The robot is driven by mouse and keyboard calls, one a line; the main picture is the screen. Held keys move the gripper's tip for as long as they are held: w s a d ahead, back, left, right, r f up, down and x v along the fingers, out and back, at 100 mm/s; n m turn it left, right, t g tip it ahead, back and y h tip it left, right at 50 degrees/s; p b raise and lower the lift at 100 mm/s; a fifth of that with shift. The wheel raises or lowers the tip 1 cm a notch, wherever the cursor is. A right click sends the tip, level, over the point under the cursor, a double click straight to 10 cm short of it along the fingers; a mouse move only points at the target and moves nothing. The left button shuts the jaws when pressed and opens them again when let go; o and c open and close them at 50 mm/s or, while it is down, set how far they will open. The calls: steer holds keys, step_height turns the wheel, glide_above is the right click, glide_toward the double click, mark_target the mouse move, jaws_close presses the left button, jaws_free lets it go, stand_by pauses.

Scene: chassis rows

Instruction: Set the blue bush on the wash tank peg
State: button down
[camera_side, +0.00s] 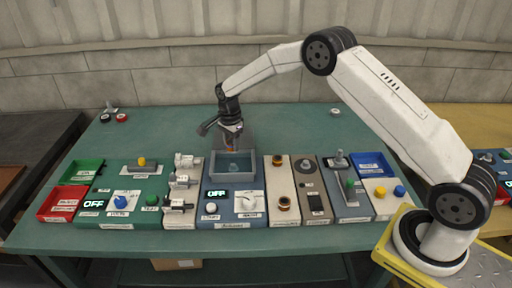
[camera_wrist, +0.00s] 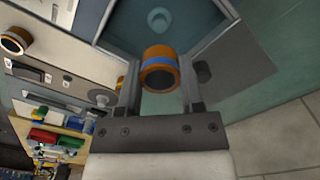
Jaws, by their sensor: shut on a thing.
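The blue bush (camera_wrist: 158,61) is a copper-coloured ring with a blue band. My gripper (camera_wrist: 161,84) is shut on it, one finger on each side, with its dark bore facing the wrist camera. In the side view my gripper (camera_side: 233,143) points down over the wash tank (camera_side: 254,164), a grey open box holding bluish liquid. The bush (camera_side: 232,151) shows small under the fingers there, around rim height. A pale peg (camera_side: 234,168) shows inside the tank below it. In the wrist view the pale peg (camera_wrist: 160,19) appears beyond the bush, apart from it.
A cream panel (camera_side: 281,187) right of the tank carries two dark-and-copper bushes. Left of the tank stands a panel with pale clamp-like fittings (camera_side: 181,182). A dial and OFF display (camera_side: 216,194) sit in front. The green table (camera_side: 300,122) behind is mostly clear.

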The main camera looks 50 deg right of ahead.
steer(key=shift+f, duration=0.2)
steer(key=shift+f, duration=3.75)
steer(key=shift+c, duration=0.7)
jaws_free()
steer(key=shift+r, duration=0.1)
steer(key=shift+r, duration=3.8)
steer(key=shift+r, duration=0.1)
